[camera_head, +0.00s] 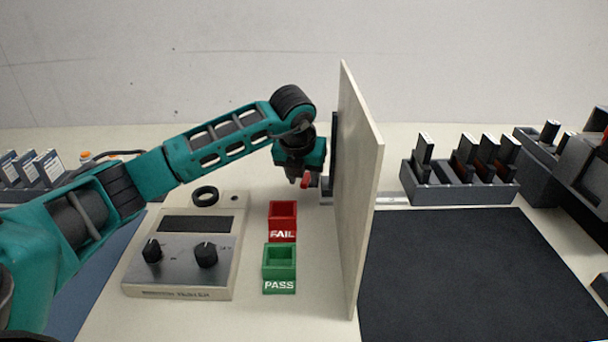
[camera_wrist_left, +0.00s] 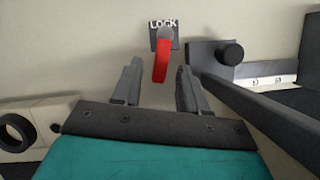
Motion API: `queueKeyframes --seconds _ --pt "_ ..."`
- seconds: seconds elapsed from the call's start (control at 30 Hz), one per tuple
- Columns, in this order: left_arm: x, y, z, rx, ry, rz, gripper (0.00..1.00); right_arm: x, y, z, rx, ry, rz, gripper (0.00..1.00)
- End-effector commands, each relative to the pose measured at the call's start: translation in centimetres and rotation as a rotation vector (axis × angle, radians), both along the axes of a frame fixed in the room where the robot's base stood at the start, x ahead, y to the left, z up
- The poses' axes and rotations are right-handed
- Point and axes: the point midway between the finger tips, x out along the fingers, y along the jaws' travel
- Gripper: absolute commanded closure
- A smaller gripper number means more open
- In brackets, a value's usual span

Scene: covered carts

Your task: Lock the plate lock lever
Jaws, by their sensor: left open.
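The red lock lever (camera_wrist_left: 161,62) hangs down below a dark plate marked LOCK (camera_wrist_left: 162,24) in the left wrist view. In the head view a small red part of the lever (camera_head: 305,182) shows just below my left gripper (camera_head: 303,168). My left gripper (camera_wrist_left: 159,72) is open in the wrist view, one finger on each side of the lever, with gaps on both sides. Whether it touches the lever in depth cannot be told. An upright pale board (camera_head: 361,190) stands right of the gripper. My right gripper does not show.
A control box with two knobs (camera_head: 184,262) stands at left front. A red FAIL bin (camera_head: 283,233) and a green PASS bin (camera_head: 279,286) sit between it and the board. Right of the board are a black mat (camera_head: 460,270) and a dark rack (camera_head: 460,194).

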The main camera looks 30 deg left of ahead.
Motion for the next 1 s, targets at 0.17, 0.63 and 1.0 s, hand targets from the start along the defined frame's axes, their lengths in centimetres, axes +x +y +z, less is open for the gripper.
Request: queueKeyframes --seconds 0.17,0.63,1.0 --pt "-0.7 -0.2 2.2 0.001 -0.006 0.0 0.57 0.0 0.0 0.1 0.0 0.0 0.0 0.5" --pt "-4.1 -1.3 10.8 -0.001 -0.005 0.0 0.57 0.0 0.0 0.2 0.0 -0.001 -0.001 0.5" --pt "-4.7 -1.4 11.8 0.0 -0.001 0.001 0.57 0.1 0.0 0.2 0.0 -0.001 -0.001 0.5"
